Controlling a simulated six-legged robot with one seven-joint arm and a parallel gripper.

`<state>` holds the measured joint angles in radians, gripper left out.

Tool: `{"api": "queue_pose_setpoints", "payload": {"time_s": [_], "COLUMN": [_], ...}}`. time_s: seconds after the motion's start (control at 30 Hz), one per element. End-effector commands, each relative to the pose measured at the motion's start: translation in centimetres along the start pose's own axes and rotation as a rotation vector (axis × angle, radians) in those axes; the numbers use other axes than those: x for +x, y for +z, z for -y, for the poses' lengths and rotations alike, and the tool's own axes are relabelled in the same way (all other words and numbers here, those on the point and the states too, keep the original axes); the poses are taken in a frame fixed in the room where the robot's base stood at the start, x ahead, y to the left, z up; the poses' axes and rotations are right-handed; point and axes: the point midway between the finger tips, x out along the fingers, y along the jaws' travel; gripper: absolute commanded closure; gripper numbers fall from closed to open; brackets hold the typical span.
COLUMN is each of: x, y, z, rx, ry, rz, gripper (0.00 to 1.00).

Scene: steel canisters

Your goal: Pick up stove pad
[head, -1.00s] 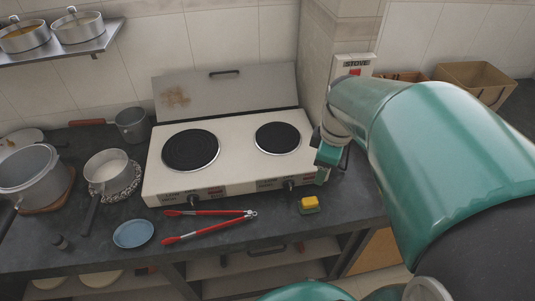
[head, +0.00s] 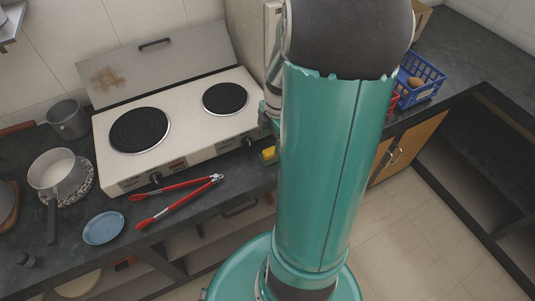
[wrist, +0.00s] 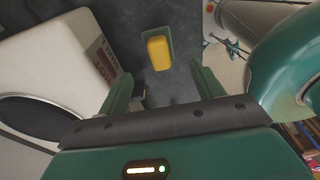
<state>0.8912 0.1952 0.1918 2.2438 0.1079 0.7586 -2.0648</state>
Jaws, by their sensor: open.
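The stove pad is a yellow block (wrist: 158,52) on a green base (wrist: 168,34), lying on the dark counter. In the head view the yellow pad (head: 268,153) shows at the counter's front, right of the tongs, partly hidden behind my arm. In the wrist view my gripper (wrist: 159,70) is open and empty. Its two green fingers are spread to either side of the pad's line, and the pad lies beyond their tips. I cannot tell the exact gap. In the head view my arm hides most of the gripper.
The white stove (head: 180,132) with two black burners stands left of the pad. Red-handled tongs (head: 178,200) and a blue plate (head: 103,228) lie in front of it. A pot (head: 57,172) stands at left. A blue basket (head: 420,80) sits to the right.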

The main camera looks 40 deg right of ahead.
Motion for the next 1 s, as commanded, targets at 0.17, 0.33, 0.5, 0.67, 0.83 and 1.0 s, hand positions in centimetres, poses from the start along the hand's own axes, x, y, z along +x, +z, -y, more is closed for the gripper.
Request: {"api": "queue_pose_setpoints", "payload": {"time_s": [0.17, 0.33, 0.5, 0.67, 0.83, 1.0], "x": [1.5, 3.7, 6.0, 6.5, 6.5, 6.4], "y": [-0.1, -0.1, -0.2, -0.2, -0.2, -0.2], "z": [0.0, 0.0, -0.1, -0.1, -0.1, -0.1], "rx": [-0.001, -0.002, -0.003, -0.002, -0.002, -0.002], "ry": [-0.001, -0.004, -0.003, 0.0, 0.0, 0.0], "rz": [0.0, -0.002, -0.001, 0.001, 0.001, 0.001], "gripper": [0.34, 0.34, 0.34, 0.34, 0.42, 0.75]}}
